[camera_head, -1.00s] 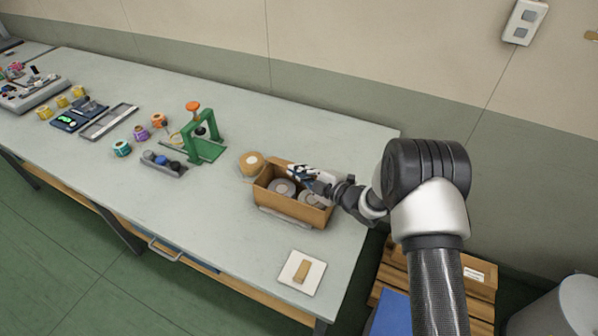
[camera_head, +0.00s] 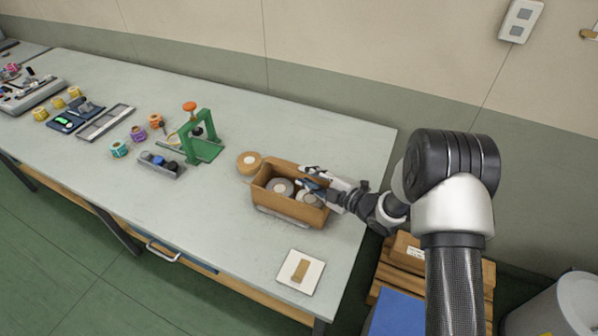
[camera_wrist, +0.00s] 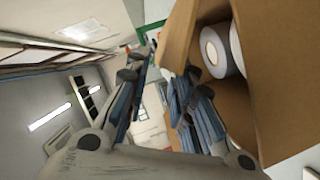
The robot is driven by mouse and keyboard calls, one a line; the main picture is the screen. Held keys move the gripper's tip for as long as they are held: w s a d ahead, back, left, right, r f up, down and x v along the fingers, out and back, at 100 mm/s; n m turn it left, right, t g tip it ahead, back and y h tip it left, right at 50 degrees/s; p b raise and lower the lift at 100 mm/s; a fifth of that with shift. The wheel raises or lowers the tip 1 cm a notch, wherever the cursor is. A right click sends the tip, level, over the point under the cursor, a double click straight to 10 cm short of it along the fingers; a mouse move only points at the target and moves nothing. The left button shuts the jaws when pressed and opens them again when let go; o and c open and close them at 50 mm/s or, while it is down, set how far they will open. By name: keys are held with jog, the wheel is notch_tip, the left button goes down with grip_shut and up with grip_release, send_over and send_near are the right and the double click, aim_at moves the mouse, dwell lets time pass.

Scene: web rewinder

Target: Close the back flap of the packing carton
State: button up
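The packing carton (camera_head: 275,202) is a brown open-topped box near the right end of the bench, holding grey-and-white rolls (camera_head: 280,187). Its back wall or flap (camera_head: 284,165) stands up along the far side; I cannot tell where wall ends and flap begins. My gripper (camera_head: 308,176) is at the carton's right back corner, over the rim. In the wrist view my gripper (camera_wrist: 160,88) has its two fingers spread apart. A brown carton panel (camera_wrist: 180,35) lies beyond the right finger, and a white roll (camera_wrist: 213,52) shows inside. Contact with the panel cannot be told.
A white pad with a tan block (camera_head: 300,271) lies in front. A green stand (camera_head: 203,140) and a tray (camera_head: 160,164) are further left. The bench behind the carton is clear.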

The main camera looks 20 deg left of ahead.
jog(key=v, duration=0.6)
jog(key=shift+s+d, duration=0.15)
jog(key=shift+d, duration=0.15)
jog(key=shift+r, duration=0.1)
jog(key=shift+c, duration=0.3)
